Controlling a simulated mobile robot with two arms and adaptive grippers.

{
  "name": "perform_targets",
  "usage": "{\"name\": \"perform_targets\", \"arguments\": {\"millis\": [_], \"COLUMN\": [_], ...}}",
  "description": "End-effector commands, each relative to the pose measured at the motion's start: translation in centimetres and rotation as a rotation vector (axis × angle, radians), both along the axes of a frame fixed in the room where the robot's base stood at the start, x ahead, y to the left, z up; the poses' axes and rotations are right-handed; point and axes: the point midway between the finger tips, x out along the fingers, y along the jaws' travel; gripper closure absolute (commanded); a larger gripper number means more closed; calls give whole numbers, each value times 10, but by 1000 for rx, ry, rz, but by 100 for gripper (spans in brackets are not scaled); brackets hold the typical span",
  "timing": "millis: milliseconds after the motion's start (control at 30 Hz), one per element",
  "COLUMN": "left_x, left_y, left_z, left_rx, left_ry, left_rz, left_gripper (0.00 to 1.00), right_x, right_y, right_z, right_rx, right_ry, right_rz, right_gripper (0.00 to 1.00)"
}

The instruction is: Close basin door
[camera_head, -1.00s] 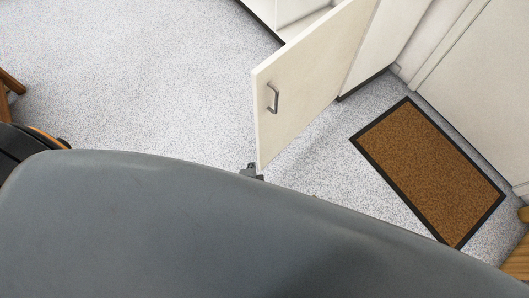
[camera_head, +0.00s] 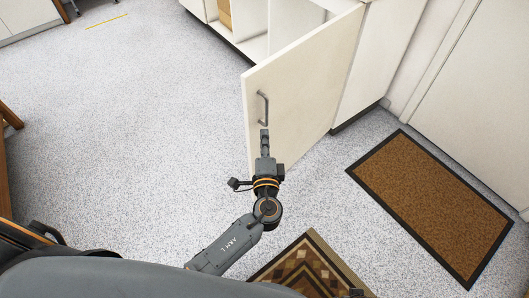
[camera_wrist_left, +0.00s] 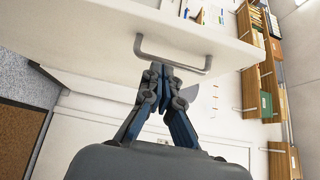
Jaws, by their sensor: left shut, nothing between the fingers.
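The basin door (camera_head: 300,85) is a cream cabinet door that stands open, swung out from the white cabinet. Its metal bar handle (camera_head: 264,108) is on the outer face near the free edge. My left gripper (camera_head: 265,135) is shut and empty, just below the handle in the head view. In the left wrist view the fingertips (camera_wrist_left: 160,68) are close to the handle (camera_wrist_left: 172,56), which lies across the door face (camera_wrist_left: 100,40); I cannot tell whether they touch. My right gripper is not in view.
The open cabinet (camera_head: 252,48) shows inner shelves behind the door. A brown mat (camera_head: 435,200) lies on the floor at right, and a patterned rug (camera_head: 310,268) lies at the bottom. The speckled floor at left is mostly clear.

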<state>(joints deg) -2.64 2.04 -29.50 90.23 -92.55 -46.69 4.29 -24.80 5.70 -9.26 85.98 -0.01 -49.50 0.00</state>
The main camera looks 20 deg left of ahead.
Motion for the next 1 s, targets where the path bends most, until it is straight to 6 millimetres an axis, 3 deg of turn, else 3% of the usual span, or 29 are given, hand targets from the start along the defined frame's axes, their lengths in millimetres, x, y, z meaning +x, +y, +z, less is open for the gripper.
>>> {"name": "perform_targets", "arguments": {"millis": [67, 333, 1000], "left_x": [16, 30, 35], "left_y": [5, 35, 47], "left_z": [1, 0, -2], "left_rx": [2, 1, 1], "left_ry": [-2, 1, 1], "left_rz": [1, 0, -10], "left_gripper": [100, 100, 100], "right_x": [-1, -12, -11], "right_y": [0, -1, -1], "right_z": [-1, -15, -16], "right_rx": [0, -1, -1], "right_ry": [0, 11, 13], "right_rz": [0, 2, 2], "right_gripper": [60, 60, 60]}}
